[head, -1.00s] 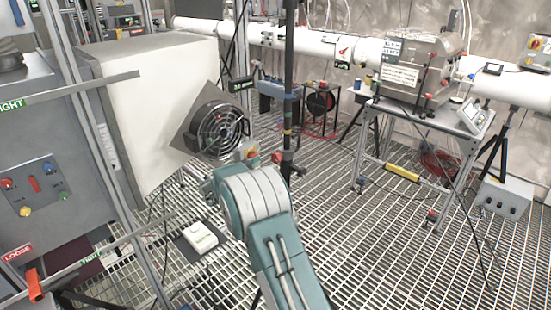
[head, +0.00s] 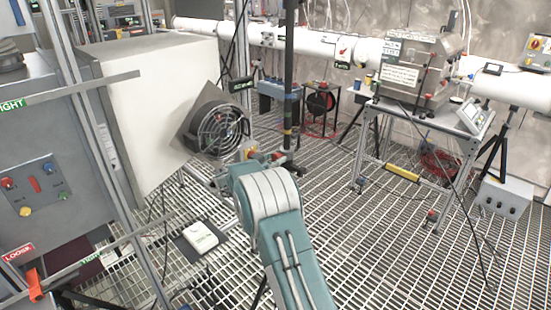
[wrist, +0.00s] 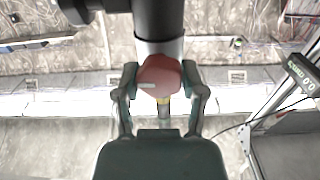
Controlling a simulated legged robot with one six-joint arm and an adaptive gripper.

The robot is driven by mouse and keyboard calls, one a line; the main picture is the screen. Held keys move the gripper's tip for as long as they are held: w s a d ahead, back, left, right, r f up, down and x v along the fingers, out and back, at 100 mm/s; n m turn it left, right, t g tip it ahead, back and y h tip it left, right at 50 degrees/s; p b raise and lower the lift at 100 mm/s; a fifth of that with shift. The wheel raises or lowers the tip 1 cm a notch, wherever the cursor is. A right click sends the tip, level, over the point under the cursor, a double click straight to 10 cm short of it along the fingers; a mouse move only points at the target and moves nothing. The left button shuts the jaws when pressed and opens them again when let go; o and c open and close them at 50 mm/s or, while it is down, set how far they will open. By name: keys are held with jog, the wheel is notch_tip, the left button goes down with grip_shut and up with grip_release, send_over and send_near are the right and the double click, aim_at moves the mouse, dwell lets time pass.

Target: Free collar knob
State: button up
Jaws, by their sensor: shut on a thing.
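A red collar knob (wrist: 158,77) with a pale mark on its face sits at the middle of the wrist view, on a dark post (wrist: 158,20) with a pale ring. My gripper (wrist: 160,84) has one finger on each side of the knob and is shut on it. In the head view, the tall dark post (head: 289,70) stands upright past my arm's end. A small red part (head: 277,156) shows beside the post there. My fingers are mostly hidden behind my wrist in that view.
A fan (head: 221,130) on a white box stands close left of the post. A digital display (wrist: 302,75) is at the wrist view's right. A bench with a metal box (head: 415,70) stands right. The grating floor (head: 375,245) right of my arm is mostly open.

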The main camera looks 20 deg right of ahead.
jog(key=shift+w+n, duration=0.1)
jog(key=shift+n, duration=0.3)
jog(key=n, duration=0.4)
jog(key=shift+w+a+n, duration=0.1)
jog(key=shift+n, duration=0.3)
jog(key=n, duration=0.4)
jog(key=shift+w+n, duration=0.1)
jog(key=shift+n, duration=0.2)
jog(key=n, duration=0.5)
jog(key=shift+f, duration=0.1)
jog(key=shift+f+n, duration=0.15)
jog(key=shift+n, duration=2.15)
jog(key=o, duration=1.2)
jog(key=shift+w+f, duration=0.1)
jog(key=shift+c, duration=0.2)
